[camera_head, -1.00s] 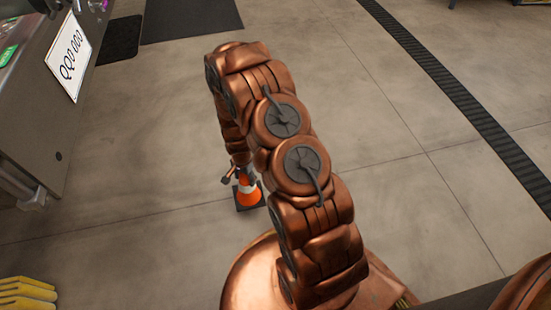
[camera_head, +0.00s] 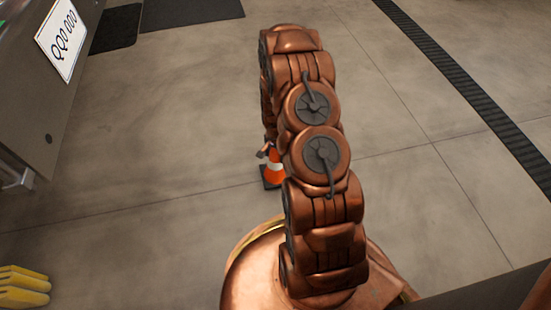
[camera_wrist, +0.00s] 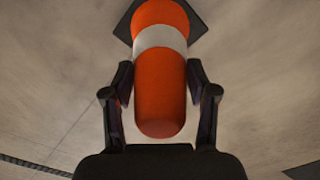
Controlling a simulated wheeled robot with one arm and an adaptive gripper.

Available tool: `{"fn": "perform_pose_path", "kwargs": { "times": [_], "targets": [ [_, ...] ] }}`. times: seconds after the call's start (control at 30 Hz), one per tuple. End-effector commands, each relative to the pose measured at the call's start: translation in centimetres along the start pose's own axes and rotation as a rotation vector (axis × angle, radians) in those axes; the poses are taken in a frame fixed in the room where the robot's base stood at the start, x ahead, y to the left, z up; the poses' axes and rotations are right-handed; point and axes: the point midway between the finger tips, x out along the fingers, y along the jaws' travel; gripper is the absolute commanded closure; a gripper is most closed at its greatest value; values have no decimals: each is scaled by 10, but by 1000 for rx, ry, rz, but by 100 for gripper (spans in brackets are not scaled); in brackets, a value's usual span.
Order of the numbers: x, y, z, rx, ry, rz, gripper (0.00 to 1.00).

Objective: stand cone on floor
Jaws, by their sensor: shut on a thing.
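An orange cone (camera_head: 273,175) with a white band and a dark square base shows low beside my arm in the head view, partly hidden by the arm. In the wrist view the cone (camera_wrist: 160,95) runs up the middle of the picture, its rounded tip towards me and its base at the top. My gripper (camera_wrist: 160,85) has one finger on each side of the cone and is shut on its upper part. In the head view only a bit of my gripper (camera_head: 263,152) shows at the cone's top. I cannot tell whether the base touches the floor.
A grey cabinet (camera_head: 45,125) with a white sign (camera_head: 62,40) stands at the left. Yellow blocks (camera_head: 22,287) lie at the lower left. Dark mats (camera_head: 190,14) lie at the back. A dark floor grate (camera_head: 470,90) runs along the right. The concrete floor around the cone is clear.

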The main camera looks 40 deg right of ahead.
Motion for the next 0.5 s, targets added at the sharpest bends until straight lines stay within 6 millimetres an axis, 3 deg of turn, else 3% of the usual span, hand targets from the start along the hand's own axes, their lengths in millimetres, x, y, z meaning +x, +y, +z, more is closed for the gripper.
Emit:
{"fn": "perform_pose_path", "kwargs": {
  "times": [0.03,0.1,0.47,0.5],
  "targets": [
    [12,0,1,-1,-1,1,100],
    [17,0,1,-1,-1,1,100],
    [18,0,1,0,-1,1,100],
    [18,0,0,0,-1,1,38]
  ]
}}
